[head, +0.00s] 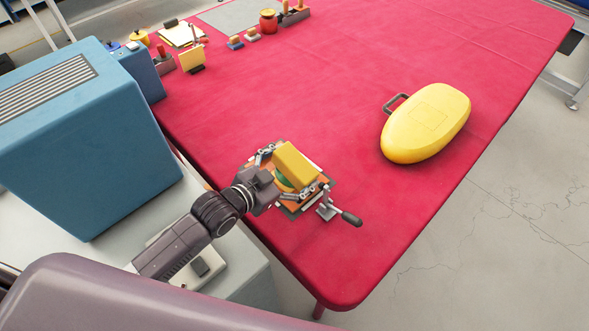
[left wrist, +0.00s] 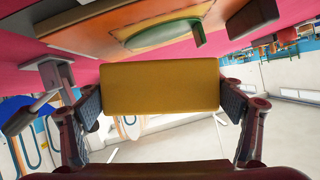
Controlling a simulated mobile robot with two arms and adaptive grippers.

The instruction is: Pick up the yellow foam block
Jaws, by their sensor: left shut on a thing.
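The yellow foam block (head: 297,167) is a plain rectangular block between the fingers of my left gripper (head: 293,178) in the head view. In the left wrist view the yellow foam block (left wrist: 160,86) fills the middle, with a finger of my left gripper (left wrist: 160,105) pressed to each end. The gripper is shut on it. The block appears held above a small board (head: 291,210) with orange and green parts; the board's surface also shows beyond the block in the wrist view (left wrist: 150,35). The exact gap cannot be told. My right gripper is not in view.
A clamp with a dark handle (head: 350,218) stands at the board's right side. A yellow inflatable-looking board (head: 428,122) lies farther right on the red table (head: 300,90). A blue machine (head: 85,140) stands at left. Small items crowd the back left; the middle is clear.

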